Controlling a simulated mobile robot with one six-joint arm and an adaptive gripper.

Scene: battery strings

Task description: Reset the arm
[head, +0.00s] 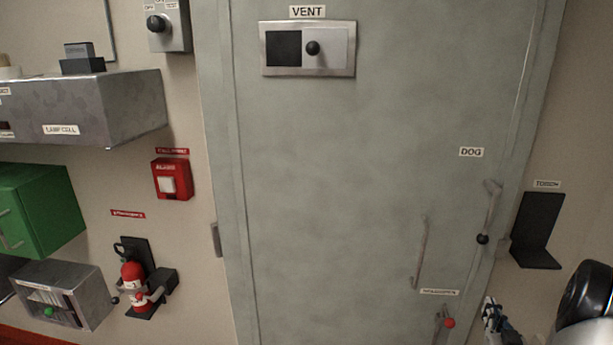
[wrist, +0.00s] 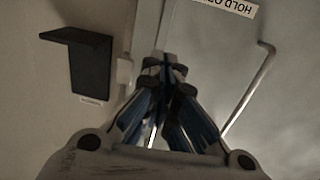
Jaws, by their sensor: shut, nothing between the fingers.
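My gripper (head: 497,318) is at the lower right of the head view, in front of the door's right edge. In the wrist view my gripper (wrist: 165,68) has its fingertips together with nothing between them. The fingers are dark with blue sides. My arm (head: 585,305) enters at the bottom right corner of the head view. The gripper appears apart from the door and the wall fittings, though its exact distance cannot be told.
A grey door (head: 350,180) fills the middle, with a VENT slider (head: 308,48), a dog lever (head: 488,210), a pull handle (head: 421,255) and a red-knobbed lever (head: 446,320). An empty black torch bracket (head: 538,230) is right. A fire extinguisher (head: 133,285) hangs left.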

